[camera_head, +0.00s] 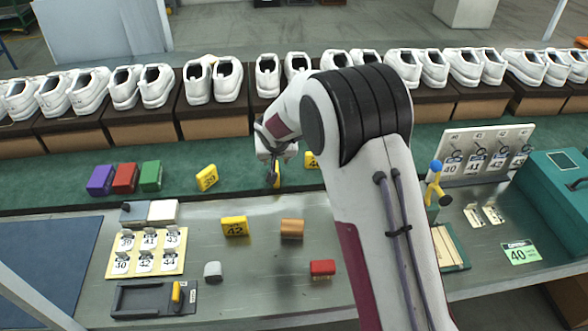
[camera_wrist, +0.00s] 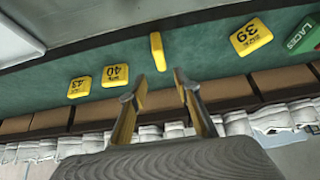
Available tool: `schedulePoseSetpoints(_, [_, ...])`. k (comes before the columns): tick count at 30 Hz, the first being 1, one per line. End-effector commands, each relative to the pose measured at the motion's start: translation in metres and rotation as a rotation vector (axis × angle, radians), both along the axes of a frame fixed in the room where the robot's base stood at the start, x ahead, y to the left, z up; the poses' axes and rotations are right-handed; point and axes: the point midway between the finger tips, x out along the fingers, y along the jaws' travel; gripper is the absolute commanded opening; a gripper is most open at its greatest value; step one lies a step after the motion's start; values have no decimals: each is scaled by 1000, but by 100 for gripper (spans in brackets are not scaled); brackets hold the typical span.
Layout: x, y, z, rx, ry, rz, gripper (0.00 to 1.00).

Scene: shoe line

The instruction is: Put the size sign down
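A yellow size sign (camera_wrist: 157,52) stands edge-on on the green strip, its number not readable. It also shows in the head view (camera_head: 276,176), just below my gripper (camera_head: 268,158). In the wrist view my gripper (camera_wrist: 159,77) has its two fingers apart, with the sign just beyond and between the tips, touching neither. Other yellow signs on the strip are 39 (camera_head: 207,178), 40 (camera_head: 311,160) and, in the wrist view, 43 (camera_wrist: 80,86). My arm hides 43 in the head view. Sign 42 (camera_head: 235,227) is on the grey table.
White shoes stand on brown boxes (camera_head: 150,125) behind the strip. Purple, red and green blocks (camera_head: 125,178) are left on the strip. A cream tag tray (camera_head: 147,262), brown block (camera_head: 292,228) and red block (camera_head: 323,269) are on the table. A tag rack (camera_head: 480,150) and teal case (camera_head: 562,185) are right.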

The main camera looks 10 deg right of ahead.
Motion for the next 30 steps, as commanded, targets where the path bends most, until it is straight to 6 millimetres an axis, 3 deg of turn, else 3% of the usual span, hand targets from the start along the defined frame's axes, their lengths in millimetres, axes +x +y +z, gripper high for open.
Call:
schedulePoseSetpoints(11, [-5,-6,12,-3,-2,-4,32])
schedulePoseSetpoints(20, [-35,-32,64,-19,-1,-25,32])
schedulePoseSetpoints(30, [-89,-66,125,-36,9,-46,32])
